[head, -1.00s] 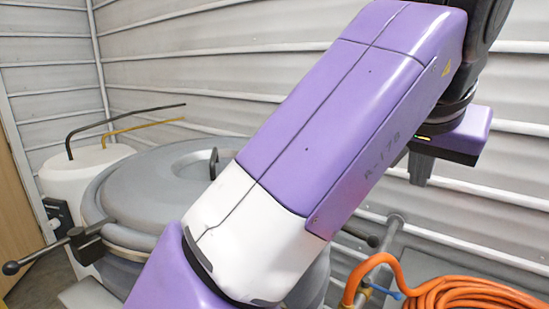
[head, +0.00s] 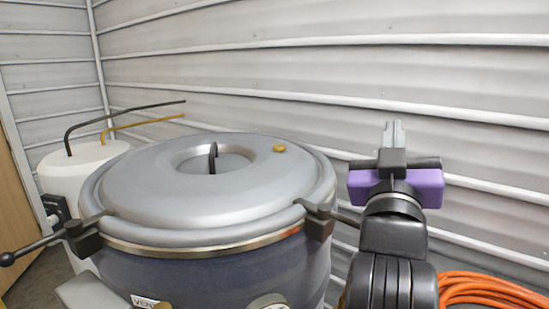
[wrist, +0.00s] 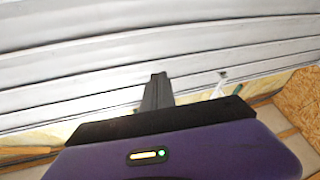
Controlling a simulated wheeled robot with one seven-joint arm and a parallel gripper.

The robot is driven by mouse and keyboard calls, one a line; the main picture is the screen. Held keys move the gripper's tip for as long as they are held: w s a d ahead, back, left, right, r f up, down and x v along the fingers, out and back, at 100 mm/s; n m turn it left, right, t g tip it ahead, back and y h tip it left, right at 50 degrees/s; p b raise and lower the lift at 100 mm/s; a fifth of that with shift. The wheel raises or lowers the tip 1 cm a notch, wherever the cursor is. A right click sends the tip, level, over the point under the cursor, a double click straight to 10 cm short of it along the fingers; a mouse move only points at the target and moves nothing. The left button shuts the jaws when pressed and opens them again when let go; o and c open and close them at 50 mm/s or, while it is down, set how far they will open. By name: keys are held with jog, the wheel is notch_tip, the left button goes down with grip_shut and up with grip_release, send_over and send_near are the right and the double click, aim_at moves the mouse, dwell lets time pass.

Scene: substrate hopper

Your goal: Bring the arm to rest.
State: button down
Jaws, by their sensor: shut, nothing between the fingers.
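My gripper (head: 393,134) stands upright at the right of the head view, its grey fingers together and pointing up against the slatted wall. Nothing is between the fingers. It also shows in the wrist view (wrist: 157,82), where the dark fingers stick out past my purple wrist housing. My arm rises from the bottom edge below it, to the right of the grey hopper vessel (head: 250,185). The gripper is apart from the vessel and its lid.
The vessel's round lid (head: 130,187) is down, with clamp handles at its left and right. A white tank (head: 60,168) with two bent rods stands behind at left. An orange hose (head: 490,290) is coiled at lower right. Slatted wall (head: 400,70) runs behind everything.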

jog(key=s+a+f+n+t+y+b, duration=0.15)
jog(key=s+f+n+y, duration=0.35)
jog(key=f, duration=0.6)
jog(key=s+a+f+n+y+b, duration=0.1)
jog(key=s+a+f+n+y, duration=0.2)
jog(key=s+f+y, duration=0.6)
jog(key=s+d+f+m+g+h+b, duration=0.1)
jog(key=s+d+f+m+g+h, duration=0.2)
jog(key=s+f, duration=1)
jog(key=s+d+f+m+g+h+b, duration=0.2)
jog(key=s+d+f+m+g+h, duration=0.1)
jog(key=s+f, duration=0.9)
jog(key=s+g, duration=0.1)
jog(key=s, duration=0.2)
jog(key=shift+f+g, duration=0.35)
jog(key=shift+s, duration=0.1)
